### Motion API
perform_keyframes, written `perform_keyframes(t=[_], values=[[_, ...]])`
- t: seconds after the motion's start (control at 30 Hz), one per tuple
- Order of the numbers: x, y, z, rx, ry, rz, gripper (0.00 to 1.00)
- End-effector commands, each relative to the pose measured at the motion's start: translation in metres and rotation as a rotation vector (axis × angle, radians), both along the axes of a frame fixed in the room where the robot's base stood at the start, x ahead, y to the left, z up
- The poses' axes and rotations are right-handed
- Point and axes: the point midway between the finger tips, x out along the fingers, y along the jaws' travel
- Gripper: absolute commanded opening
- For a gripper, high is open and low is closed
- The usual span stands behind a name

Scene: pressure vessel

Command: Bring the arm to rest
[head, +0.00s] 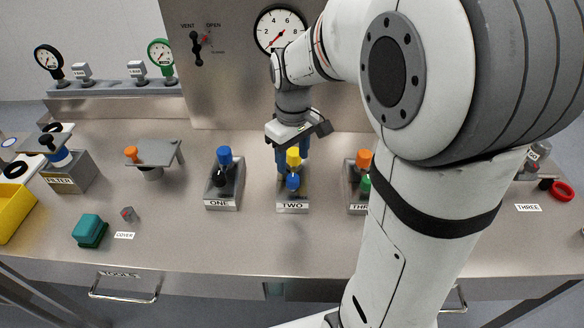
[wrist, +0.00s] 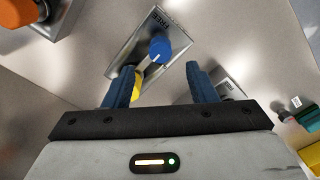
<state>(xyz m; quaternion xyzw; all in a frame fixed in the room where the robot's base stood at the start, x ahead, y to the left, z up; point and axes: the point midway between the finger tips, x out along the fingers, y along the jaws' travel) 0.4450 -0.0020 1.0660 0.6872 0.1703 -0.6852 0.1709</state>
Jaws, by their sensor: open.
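My gripper (head: 293,158) is at the end of my arm, low over the station labelled TWO (head: 292,207). Its two blue fingers (wrist: 160,80) are apart in the wrist view, with no object clamped between them. A yellow knob (head: 293,160) shows at the fingers in the head view. In the wrist view the yellow knob (wrist: 138,82) is partly hidden beside the left finger; I cannot tell whether they touch. A blue knob (wrist: 160,49) stands on the same block, ahead of the fingers. My arm reaches across the right half of the head view.
Station ONE (head: 224,190) stands left of the gripper, and station THREE (head: 356,190) stands right, partly hidden by my arm. The upright panel with a gauge (head: 281,28) rises behind. A teal block (head: 89,229) and a filter housing (head: 66,171) are at left. The front bench surface is largely clear.

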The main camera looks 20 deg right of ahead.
Motion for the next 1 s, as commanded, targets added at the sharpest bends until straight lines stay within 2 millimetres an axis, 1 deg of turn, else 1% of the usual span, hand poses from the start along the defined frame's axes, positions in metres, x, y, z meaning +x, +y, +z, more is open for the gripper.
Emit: perform_keyframes(t=[0.03, 0.1, 0.2, 0.7, 0.77, 0.87, 1.0], values=[[0.000, 0.000, 0.006, 0.000, -0.001, 0.000, 0.52], [0.000, 0.000, 0.012, 0.000, -0.001, 0.000, 0.52], [0.000, 0.000, 0.016, 0.000, 0.001, 0.000, 0.52], [-0.001, 0.000, 0.017, 0.000, 0.000, -0.002, 0.52], [-0.008, 0.000, 0.020, 0.000, -0.013, -0.022, 0.52], [-0.028, -0.001, 0.027, 0.002, -0.048, -0.083, 0.52], [-0.068, -0.001, 0.034, 0.012, -0.116, -0.212, 0.52]])
